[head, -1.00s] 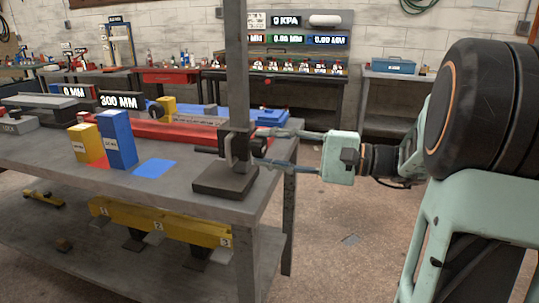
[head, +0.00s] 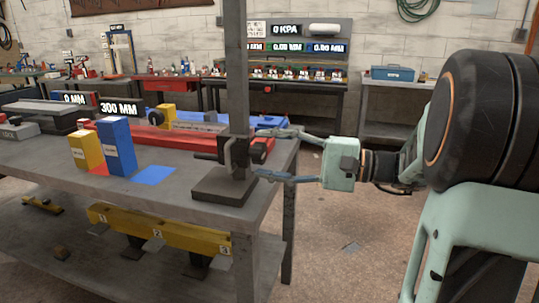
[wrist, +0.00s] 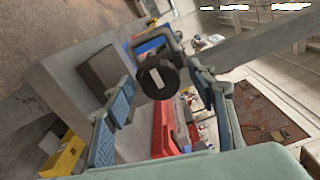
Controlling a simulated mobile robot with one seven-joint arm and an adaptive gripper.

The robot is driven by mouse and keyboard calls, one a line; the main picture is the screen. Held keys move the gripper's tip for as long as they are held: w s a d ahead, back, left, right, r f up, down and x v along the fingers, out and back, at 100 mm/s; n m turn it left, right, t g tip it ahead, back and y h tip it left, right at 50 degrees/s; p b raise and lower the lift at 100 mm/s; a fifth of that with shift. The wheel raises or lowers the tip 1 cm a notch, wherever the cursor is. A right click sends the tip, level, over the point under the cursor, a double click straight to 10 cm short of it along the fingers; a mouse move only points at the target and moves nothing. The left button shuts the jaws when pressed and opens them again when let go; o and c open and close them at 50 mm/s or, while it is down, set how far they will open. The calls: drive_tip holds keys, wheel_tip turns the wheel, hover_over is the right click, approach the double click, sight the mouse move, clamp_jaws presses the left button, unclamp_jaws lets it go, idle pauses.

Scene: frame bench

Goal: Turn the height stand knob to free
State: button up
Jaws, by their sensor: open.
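The height stand has a tall grey post (head: 236,80) rising from a dark square base (head: 224,188) near the bench's right end. A dark clamp (head: 228,148) sits low on the post. In the wrist view the round black knob (wrist: 158,78) faces me, with a small pale mark on its face. My gripper (head: 261,153) reaches in from the right, fingers spread wide. In the wrist view my gripper (wrist: 163,90) has one finger on each side of the knob, with gaps visible. I cannot read the knob's setting.
A blue block (head: 117,146) and a yellow block (head: 86,150) stand on the bench (head: 60,178) left of the stand. A red bar (head: 160,138) lies behind the stand. Open floor (head: 350,235) lies right of the bench.

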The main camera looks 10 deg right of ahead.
drive_tip(key=v, duration=1.2)
